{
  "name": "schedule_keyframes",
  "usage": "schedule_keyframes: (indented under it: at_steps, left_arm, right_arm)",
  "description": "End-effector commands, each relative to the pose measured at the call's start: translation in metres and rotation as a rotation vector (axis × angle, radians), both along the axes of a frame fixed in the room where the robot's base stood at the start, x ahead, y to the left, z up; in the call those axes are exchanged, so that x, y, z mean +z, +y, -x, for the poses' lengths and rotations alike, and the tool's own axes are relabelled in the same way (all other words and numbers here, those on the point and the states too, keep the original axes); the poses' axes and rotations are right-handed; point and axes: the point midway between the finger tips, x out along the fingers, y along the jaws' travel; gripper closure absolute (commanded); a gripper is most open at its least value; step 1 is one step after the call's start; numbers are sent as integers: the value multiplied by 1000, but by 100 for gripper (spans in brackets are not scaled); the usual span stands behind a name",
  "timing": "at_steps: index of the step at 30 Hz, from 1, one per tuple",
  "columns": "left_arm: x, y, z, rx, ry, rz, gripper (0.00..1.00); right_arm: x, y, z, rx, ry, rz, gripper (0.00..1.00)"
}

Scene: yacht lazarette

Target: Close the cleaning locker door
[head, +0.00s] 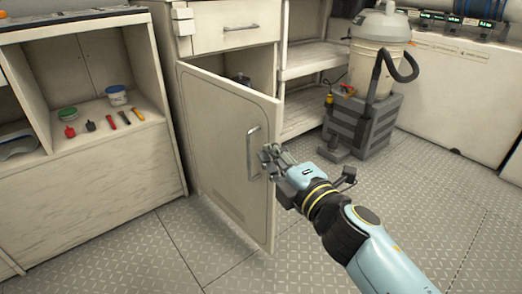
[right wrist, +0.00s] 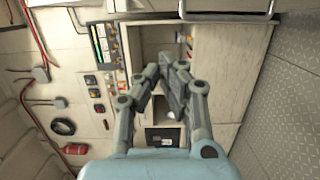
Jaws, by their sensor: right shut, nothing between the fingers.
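The cleaning locker door (head: 222,140) is a pale panel that stands partly open, its free edge swung out towards the right front. A vertical metal bar handle (head: 253,152) is near that edge. Through the gap above the door I see part of the dark locker interior (head: 255,72) with a dark object inside. My right gripper (head: 268,157) is shut and empty, right beside the handle and the door's free edge. I cannot tell whether it touches the door. In the right wrist view its fingertips (right wrist: 174,62) are together. My left gripper is not in view.
A drawer (head: 235,25) is above the locker. An open shelf (head: 90,113) with tubs and small tools is at the left. A vacuum-like machine (head: 375,70) on a grey base stands behind at the right. The metal floor (head: 230,275) in front is clear.

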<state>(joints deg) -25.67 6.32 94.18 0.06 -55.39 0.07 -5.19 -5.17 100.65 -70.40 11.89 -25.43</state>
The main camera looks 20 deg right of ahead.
Motion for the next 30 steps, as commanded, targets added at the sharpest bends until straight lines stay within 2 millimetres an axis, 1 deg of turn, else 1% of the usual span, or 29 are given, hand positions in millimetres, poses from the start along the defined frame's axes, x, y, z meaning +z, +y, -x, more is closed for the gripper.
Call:
schedule_keyframes:
  at_steps: [1,2,5,8,14,18,20,21,22,25,30]
  left_arm:
    - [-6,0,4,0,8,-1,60]
    - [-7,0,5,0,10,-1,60]
    - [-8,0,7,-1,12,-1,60]
    - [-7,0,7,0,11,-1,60]
    - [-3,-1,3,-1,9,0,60]
    - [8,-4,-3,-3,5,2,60]
    - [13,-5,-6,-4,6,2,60]
    - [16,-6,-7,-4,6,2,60]
    - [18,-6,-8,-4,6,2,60]
    - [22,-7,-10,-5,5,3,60]
    - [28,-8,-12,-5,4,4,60]
  right_arm:
    - [-6,0,-1,-1,1,-3,100]
    - [-6,1,-2,-1,1,-4,100]
    - [-6,1,-7,-1,-1,-5,100]
    - [-4,3,-19,-1,-2,-4,100]
    - [-4,10,-58,-1,-2,-6,100]
    - [-6,15,-88,-1,-1,-6,100]
    - [-6,17,-100,-1,0,-6,100]
    - [-7,16,-105,-1,1,-4,100]
    - [-7,9,-106,-1,1,-1,100]
    - [-6,-5,-111,-1,0,-2,100]
    - [-6,-17,-116,-1,1,-4,100]
